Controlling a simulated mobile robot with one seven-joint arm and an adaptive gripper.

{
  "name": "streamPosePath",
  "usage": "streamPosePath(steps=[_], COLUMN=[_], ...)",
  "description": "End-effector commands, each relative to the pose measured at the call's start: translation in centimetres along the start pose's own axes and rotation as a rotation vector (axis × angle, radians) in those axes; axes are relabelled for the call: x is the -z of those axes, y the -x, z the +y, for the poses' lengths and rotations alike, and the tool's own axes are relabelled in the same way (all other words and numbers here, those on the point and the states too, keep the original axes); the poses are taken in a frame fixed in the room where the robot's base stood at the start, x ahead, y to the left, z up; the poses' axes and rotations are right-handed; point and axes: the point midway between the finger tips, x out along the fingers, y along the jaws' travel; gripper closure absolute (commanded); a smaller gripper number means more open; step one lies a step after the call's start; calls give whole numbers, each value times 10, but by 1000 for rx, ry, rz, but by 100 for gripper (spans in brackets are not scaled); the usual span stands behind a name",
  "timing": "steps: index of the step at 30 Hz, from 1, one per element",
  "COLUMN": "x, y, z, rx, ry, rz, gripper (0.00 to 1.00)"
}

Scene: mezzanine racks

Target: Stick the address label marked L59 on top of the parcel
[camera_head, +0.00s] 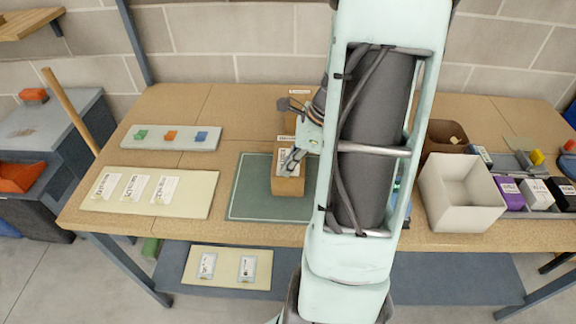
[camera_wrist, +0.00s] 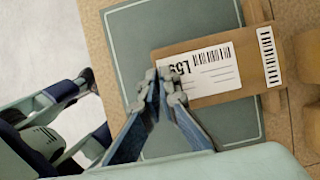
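The parcel (camera_head: 289,186) is a brown box on a green mat (camera_head: 248,190), in the middle of the bench. In the wrist view the white label marked L59 (camera_wrist: 212,70) lies over the top face of the parcel (camera_wrist: 195,40), within its edges. I cannot tell whether it lies flat against the cardboard or slightly above. My gripper (camera_wrist: 170,87) has its fingertips together at the label's end by the L59 print, pinching that edge. In the head view my gripper (camera_head: 292,160) is over the parcel, partly covering the label. A smaller barcode sticker (camera_wrist: 269,57) is at the parcel's far end.
A cream board (camera_head: 195,200) with several white labels lies at left. Behind it is a grey strip (camera_head: 205,143) with green, orange and blue pieces. A white open bin (camera_head: 462,212), a brown bin (camera_head: 441,132) and small boxes stand at right.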

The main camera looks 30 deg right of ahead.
Motion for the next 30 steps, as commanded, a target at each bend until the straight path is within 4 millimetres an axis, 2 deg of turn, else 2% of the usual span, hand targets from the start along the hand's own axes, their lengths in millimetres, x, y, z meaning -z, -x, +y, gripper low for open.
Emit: streamPosePath(steps=[3, 10, 16, 20, 30], x=[1, 1, 1, 0, -1], y=[-1, -1, -1, -1, 2], z=[1, 1, 0, 0, 0], rx=[-2, -2, -1, -1, -1], ry=[-1, 0, 0, 0, 0], rz=[1, 1, 1, 1, 1], gripper=[100, 75, 75, 63, 63])
